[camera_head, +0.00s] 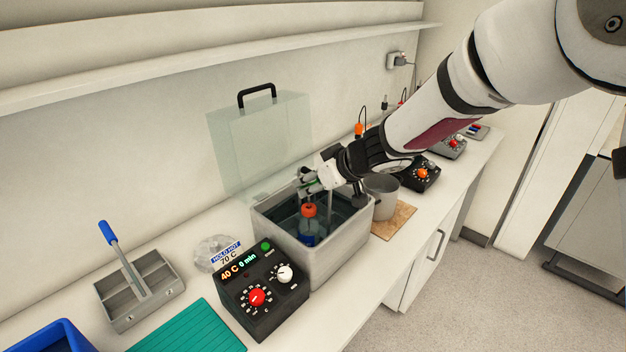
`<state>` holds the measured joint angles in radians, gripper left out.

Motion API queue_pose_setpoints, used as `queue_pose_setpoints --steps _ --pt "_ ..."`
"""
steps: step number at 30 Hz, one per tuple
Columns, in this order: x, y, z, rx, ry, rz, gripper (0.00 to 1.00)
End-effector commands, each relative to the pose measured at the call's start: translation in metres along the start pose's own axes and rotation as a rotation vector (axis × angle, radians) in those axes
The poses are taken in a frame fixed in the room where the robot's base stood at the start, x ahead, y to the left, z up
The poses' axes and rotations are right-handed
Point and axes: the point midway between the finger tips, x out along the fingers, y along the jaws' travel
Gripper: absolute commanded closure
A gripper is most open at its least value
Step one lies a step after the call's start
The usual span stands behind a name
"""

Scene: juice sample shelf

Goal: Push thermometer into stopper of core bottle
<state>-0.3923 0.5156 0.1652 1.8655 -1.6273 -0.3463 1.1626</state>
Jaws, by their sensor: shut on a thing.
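A bottle with an orange-red top (308,211) stands in the water bath (342,256); its lower part looks blue through the water. My gripper (312,183) is just above the bottle's top, over the open bath. It is shut on a small, thin thing with some green by the fingertips, which I take for the thermometer. The thermometer's tip and any contact with the stopper are too small to make out. A thin grey upright rod (331,208) shows just right of the bottle, below the gripper.
A control box (262,290) reading 40 C and 0 min stands in front of the bath. A clear lid (262,140) with a black handle stands upright behind. A grey pot (381,197) is close on the right, below my arm. A grey divided tray (135,300) is left.

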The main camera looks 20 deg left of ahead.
Motion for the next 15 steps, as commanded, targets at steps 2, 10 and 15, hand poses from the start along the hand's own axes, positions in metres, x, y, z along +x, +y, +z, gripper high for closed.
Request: queue_pose_setpoints --steps 2,10,15 --pt "0.0014 0.0004 0.0015 0.000 0.000 0.000 1.00" --pt "0.0050 0.0002 0.0054 0.000 0.000 0.000 1.00" --pt "0.0071 0.0002 0.0078 0.000 0.000 0.000 1.00"
